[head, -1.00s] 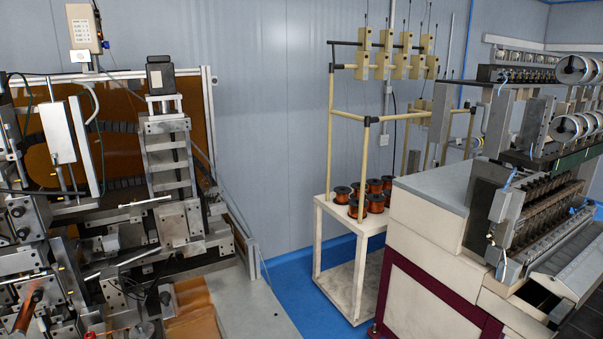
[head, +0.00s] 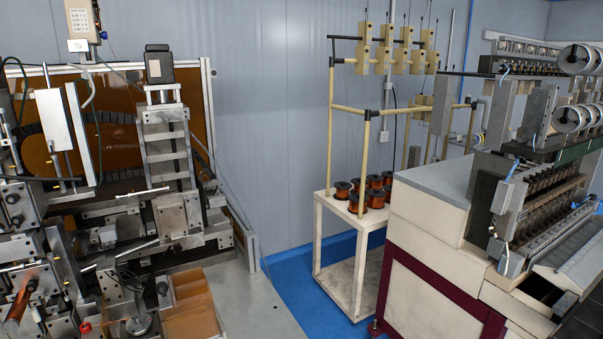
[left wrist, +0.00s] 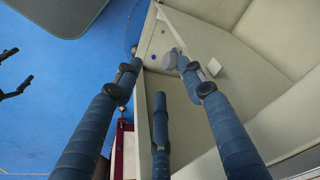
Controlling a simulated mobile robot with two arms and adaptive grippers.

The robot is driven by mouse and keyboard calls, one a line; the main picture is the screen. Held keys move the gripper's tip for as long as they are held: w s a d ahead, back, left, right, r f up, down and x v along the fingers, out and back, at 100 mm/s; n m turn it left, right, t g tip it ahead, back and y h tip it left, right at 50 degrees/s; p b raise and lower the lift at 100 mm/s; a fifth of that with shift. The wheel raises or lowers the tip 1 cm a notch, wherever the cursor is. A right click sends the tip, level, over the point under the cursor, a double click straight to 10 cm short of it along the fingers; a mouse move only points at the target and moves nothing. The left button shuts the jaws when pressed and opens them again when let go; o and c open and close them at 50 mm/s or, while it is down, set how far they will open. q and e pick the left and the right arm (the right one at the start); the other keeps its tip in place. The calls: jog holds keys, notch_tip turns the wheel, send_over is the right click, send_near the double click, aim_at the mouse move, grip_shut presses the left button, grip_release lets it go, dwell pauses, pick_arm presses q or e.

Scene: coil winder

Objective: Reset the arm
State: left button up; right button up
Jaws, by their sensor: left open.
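My left gripper (left wrist: 153,66) shows in the left wrist view with its blue, jointed fingers spread apart and nothing between them. Behind the fingers are pale panels (left wrist: 225,80) with a small round grey part and a small white block; I cannot tell how far off they are. Dark prongs (left wrist: 14,88) at the left edge look like fingers of my right gripper, mostly cut off. Neither gripper shows in the head view. The coil winder (head: 170,150) stands at left there, with metal slides and a brown handle (head: 18,303). I cannot tell which part is the task's arm.
A cream trolley (head: 338,262) with several copper wire spools (head: 357,200) stands in the middle. A large cream and maroon machine (head: 430,245) fills the right. Blue floor (head: 295,285) shows between the winder's bench and the trolley. An orange tray (head: 190,320) sits on the bench.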

pick_arm(q)
jog(key=s+f+g+b, duration=0.1)
jog(key=s+f+b, duration=0.25)
jog(key=f, duration=1.05)
jog(key=s+f+b, duration=0.3)
jog(key=s+f, duration=0.1)
jog(key=f, duration=1.1)
jog(key=s+a+f+g+b, duration=0.1)
jog(key=s+a+f+b, duration=0.2)
jog(key=s+f, duration=1)
jog(key=shift+s+a+f+b, duration=0.2)
jog(key=shift+f+b, duration=0.1)
jog(key=shift+b, duration=0.4)
